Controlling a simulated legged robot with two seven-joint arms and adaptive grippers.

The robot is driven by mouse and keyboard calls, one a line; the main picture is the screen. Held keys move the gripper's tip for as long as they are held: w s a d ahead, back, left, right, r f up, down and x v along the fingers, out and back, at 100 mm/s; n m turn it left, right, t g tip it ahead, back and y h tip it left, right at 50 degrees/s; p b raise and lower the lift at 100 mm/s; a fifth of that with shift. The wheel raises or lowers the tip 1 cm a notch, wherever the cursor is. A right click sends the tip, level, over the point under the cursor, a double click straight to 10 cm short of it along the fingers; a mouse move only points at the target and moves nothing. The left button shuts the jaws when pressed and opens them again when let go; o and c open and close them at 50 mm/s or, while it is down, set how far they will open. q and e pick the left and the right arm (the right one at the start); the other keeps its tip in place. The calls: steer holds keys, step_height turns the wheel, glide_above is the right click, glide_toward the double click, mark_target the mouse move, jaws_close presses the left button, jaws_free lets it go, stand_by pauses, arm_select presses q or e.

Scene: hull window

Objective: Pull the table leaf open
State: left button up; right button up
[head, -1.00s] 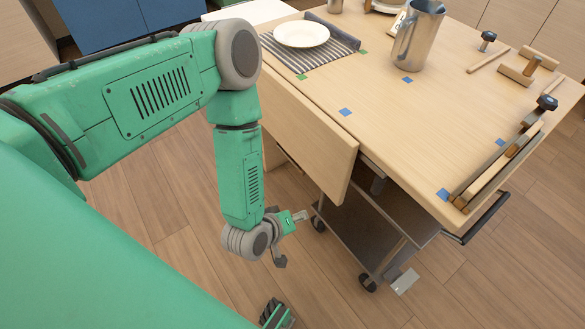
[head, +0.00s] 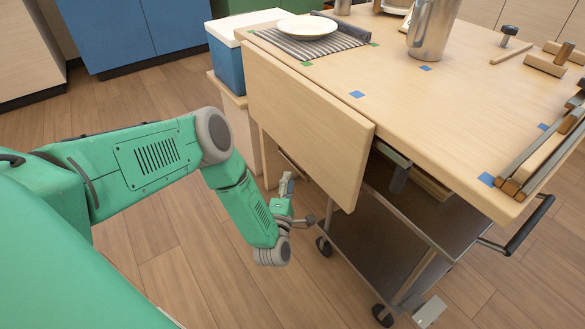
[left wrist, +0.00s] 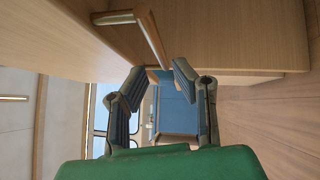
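The table leaf (head: 305,120) is a pale wooden panel hanging down from the left edge of the wheeled table (head: 440,120). My left gripper (head: 297,203) is low beside the leaf, near its lower edge, above the floor. In the left wrist view its two fingers (left wrist: 160,78) stand apart with a gap between them, holding nothing. That view also shows a wooden panel (left wrist: 235,35) above the fingers and a bar-shaped bracket (left wrist: 145,30) just beyond them; I cannot tell which part of the table these are. My right gripper is out of view.
On the tabletop are a plate (head: 307,27) on a striped mat (head: 300,45), a metal pitcher (head: 432,28) and a clamp-like rail (head: 540,155). A blue box with a white lid (head: 228,65) stands behind the leaf. The floor (head: 210,260) left of the table is clear.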

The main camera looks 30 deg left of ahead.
mark_target(292, 161)
arm_select(q)
steer(key=b+x, duration=0.2)
steer(key=x, duration=0.5)
steer(key=shift+s+a+f, duration=0.1)
steer(key=shift+a, duration=0.1)
steer(key=shift+d, duration=0.1)
jaws_close()
